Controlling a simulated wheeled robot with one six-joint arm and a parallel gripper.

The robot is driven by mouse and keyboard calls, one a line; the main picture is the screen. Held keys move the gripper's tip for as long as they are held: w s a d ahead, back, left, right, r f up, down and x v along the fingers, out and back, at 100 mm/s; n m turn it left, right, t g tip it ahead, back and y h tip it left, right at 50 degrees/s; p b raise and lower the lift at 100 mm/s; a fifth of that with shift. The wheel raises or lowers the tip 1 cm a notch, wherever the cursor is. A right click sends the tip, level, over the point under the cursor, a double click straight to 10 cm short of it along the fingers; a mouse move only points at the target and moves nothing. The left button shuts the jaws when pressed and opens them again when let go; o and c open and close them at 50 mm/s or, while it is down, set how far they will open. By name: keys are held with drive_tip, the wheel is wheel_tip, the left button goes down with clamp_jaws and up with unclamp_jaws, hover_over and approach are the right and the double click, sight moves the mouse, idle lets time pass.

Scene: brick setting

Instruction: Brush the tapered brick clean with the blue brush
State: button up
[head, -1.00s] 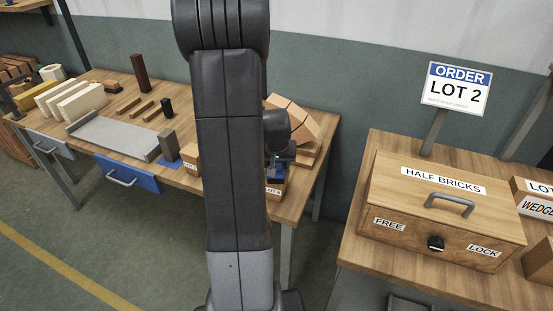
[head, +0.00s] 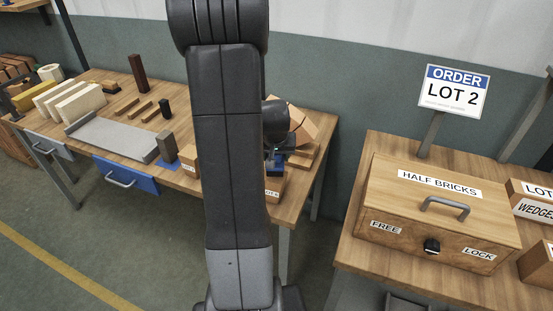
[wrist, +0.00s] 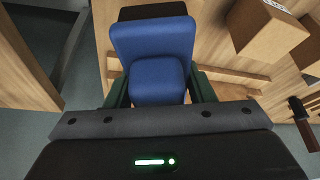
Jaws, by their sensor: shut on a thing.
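My gripper (wrist: 158,88) is shut on the blue brush (wrist: 155,45), whose blue body fills the space between the fingers in the wrist view. A dark strip at the brush's far edge (wrist: 152,11) lies over a wooden surface; I cannot tell whether it touches. In the head view my gripper (head: 277,163) is at the right end of the long workbench, partly hidden behind my arm. I cannot make out for certain which piece is the tapered brick; wooden wedge-like pieces (head: 304,127) stand just behind the gripper.
The workbench (head: 120,88) also holds a grey tray (head: 113,138), cream slabs (head: 75,101) and an upright grey block (head: 167,147). A tan block (wrist: 265,27) is close by in the wrist view. A half-bricks box (head: 440,205) stands on the right table.

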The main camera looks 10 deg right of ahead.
drive_tip(key=shift+w+r+p, duration=0.2)
drive_tip(key=shift+r+p, duration=0.25)
drive_tip(key=shift+r, duration=0.45)
drive_tip(key=shift+s+r+p, duration=0.1)
drive_tip(key=shift+r+p, duration=0.95)
drive_tip(key=shift+r, duration=0.6)
